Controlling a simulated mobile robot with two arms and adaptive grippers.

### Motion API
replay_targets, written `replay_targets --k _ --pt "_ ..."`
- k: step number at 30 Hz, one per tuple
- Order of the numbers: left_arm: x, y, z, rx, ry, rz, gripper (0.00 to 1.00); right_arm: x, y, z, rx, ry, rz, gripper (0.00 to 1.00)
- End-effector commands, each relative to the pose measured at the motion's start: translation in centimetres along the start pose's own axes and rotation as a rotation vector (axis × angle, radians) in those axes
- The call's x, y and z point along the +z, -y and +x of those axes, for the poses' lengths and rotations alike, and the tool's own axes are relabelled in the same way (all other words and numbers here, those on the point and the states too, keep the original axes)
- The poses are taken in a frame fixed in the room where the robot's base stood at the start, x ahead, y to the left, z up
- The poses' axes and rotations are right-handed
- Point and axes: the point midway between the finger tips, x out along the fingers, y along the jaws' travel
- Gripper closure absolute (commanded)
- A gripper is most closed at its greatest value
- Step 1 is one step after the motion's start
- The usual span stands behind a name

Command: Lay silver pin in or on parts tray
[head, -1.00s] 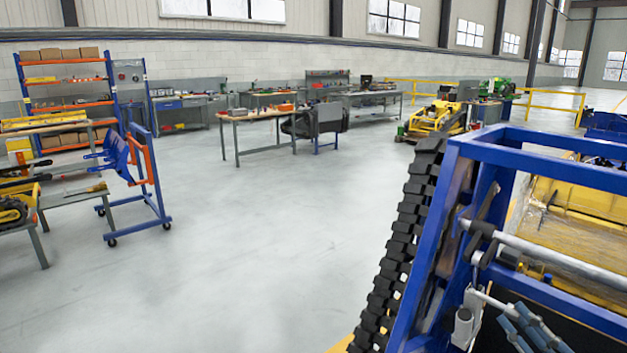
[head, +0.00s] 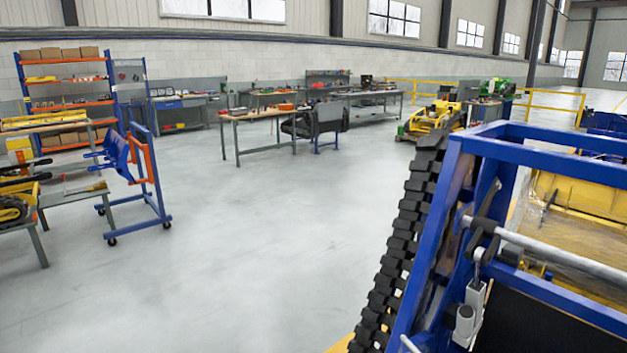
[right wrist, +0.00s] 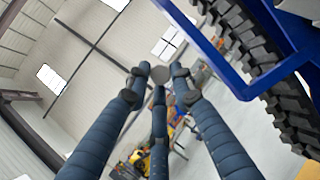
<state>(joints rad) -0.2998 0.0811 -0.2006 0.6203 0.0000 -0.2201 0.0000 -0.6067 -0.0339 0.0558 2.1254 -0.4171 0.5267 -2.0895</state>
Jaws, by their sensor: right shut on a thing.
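My right gripper (right wrist: 160,73), with dark blue segmented fingers, is shut on a small grey round end (right wrist: 159,76), which looks like the silver pin seen nearly end-on in the right wrist view. Most of the pin is hidden by the fingers or foreshortened. In the head view a short pale rod end (head: 408,343) shows at the bottom edge and may be the same pin; the gripper itself is not visible there. I cannot make out the parts tray. My left gripper is not in view.
A blue carrier frame (head: 560,160) with a black track (head: 405,240), a silver crossbar (head: 560,252) and a grey cylinder (head: 466,318) fills the right. A workbench (head: 258,118), blue trolley (head: 150,190) and shelving (head: 65,80) stand beyond. The floor between is clear.

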Motion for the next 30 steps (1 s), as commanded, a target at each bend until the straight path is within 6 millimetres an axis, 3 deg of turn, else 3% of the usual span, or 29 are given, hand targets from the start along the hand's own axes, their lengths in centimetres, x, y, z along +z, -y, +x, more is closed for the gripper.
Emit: replay_targets --k 7,17,20,30 --pt "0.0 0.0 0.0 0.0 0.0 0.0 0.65 -1.3 0.6 0.9 -0.11 0.073 -0.057 1.0" --pt "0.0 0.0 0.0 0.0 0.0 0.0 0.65 -1.6 -0.1 1.1 -0.095 0.066 -0.062 1.0" --pt "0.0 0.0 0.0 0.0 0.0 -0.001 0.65 -1.8 -1.7 1.2 -0.036 0.027 -0.033 1.0" --pt "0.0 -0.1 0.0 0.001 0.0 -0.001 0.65 -2.5 -9.9 1.9 0.266 -0.173 0.131 1.0"
